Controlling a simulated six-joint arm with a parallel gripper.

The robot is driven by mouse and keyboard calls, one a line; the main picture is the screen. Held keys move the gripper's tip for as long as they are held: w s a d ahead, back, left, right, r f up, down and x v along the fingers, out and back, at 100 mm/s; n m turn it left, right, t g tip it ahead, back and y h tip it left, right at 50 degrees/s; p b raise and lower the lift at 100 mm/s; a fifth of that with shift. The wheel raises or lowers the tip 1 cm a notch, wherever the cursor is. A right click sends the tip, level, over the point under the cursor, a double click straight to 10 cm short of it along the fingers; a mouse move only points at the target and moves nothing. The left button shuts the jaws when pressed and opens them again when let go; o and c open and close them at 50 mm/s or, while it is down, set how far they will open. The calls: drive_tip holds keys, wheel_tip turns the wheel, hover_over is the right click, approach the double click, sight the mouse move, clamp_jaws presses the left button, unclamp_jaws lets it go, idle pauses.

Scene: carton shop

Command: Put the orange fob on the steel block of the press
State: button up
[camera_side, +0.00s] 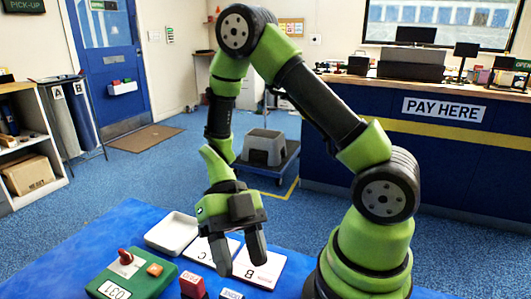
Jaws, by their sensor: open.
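My gripper (238,258) is open, fingers pointing down, above two white cards marked C (196,250) and B (262,277). Nothing shows between its fingers. A green box (113,277) labelled 031 stands at the left on the blue table. I cannot tell whether this orange piece is the fob or part of the box. I cannot make out a press or its steel block; the picture's lower edge cuts off the near table.
A shallow white tray (172,233) lies behind the green box.

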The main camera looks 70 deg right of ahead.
drive_tip(key=s+d+r+n+t+h, duration=0.1)
drive_tip(key=r+n+t, duration=0.5)
drive_tip(key=n, duration=1.1)
drive_tip(key=s+d+r+n+t+h, duration=0.1)
drive_tip(key=r+n+t, duration=0.5)
drive_tip(key=r+n, duration=0.6)
drive_tip(key=d+n+h, duration=0.1)
drive_tip(key=n+h, duration=0.1)
drive_tip(key=n, duration=0.3)
drive_tip(key=shift+s+d+r+n+t+h, duration=0.15)
drive_tip(key=shift+s+n+t+h, duration=0.15)
drive_tip(key=shift+t+h, duration=0.1)
drive_tip(key=shift+o, duration=0.6)
drive_tip(key=n, duration=0.1)
drive_tip(key=r+n+t, duration=0.1)
drive_tip(key=shift+s+d+n, duration=0.15)
drive_tip(key=shift+s+n, duration=0.15)
drive_tip(key=shift+n, duration=0.1)
